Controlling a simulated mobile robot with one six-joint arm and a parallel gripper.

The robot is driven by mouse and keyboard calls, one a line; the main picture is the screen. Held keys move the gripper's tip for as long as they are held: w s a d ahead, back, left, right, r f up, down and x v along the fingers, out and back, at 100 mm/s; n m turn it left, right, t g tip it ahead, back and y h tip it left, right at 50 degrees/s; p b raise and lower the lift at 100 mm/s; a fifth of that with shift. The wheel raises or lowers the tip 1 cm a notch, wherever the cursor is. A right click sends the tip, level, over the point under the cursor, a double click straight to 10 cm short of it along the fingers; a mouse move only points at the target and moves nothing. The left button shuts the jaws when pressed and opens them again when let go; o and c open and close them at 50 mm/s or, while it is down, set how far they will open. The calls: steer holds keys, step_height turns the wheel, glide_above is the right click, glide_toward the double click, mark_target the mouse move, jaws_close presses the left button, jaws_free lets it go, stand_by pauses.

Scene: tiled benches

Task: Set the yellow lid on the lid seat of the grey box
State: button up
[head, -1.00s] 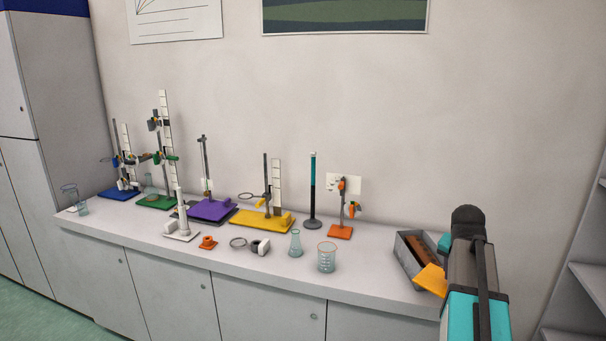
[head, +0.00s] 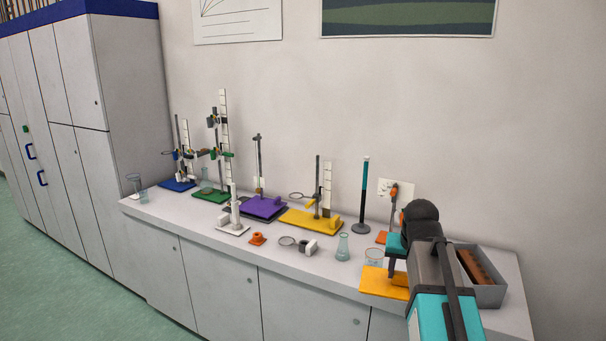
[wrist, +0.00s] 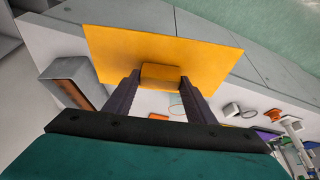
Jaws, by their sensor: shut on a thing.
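The yellow lid (head: 382,283) is a flat square plate with a raised block handle. My gripper (head: 396,276) is shut on that handle and holds the lid at the front right of the bench, left of the grey box. In the wrist view the lid (wrist: 160,44) spreads out beyond the fingers, with its handle between the fingertips (wrist: 160,80). The grey box (head: 490,294) is open-topped with brown contents, at the bench's right end, partly hidden by my arm. It also shows in the wrist view (wrist: 58,72). I cannot make out its lid seat.
A glass beaker (head: 374,257) stands just behind the lid, and a flask (head: 343,248) is to its left. An orange-based stand is partly behind my gripper. Several stands, including a yellow base (head: 300,219), line the bench (head: 200,226) farther left.

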steer(key=a+r+n+y, duration=0.1)
steer(key=a+n, duration=0.2)
steer(key=a, duration=0.9)
steer(key=shift+a+r+n, duration=0.2)
steer(key=shift+a+n, duration=0.1)
steer(key=shift+a, duration=0.1)
steer(key=s+f+b, duration=0.4)
steer(key=s+f, duration=0.1)
steer(key=f, duration=0.6)
steer(key=shift+s+d+f+b, duration=0.15)
steer(key=shift+d+f+b, duration=0.15)
steer(key=shift+s, duration=0.15)
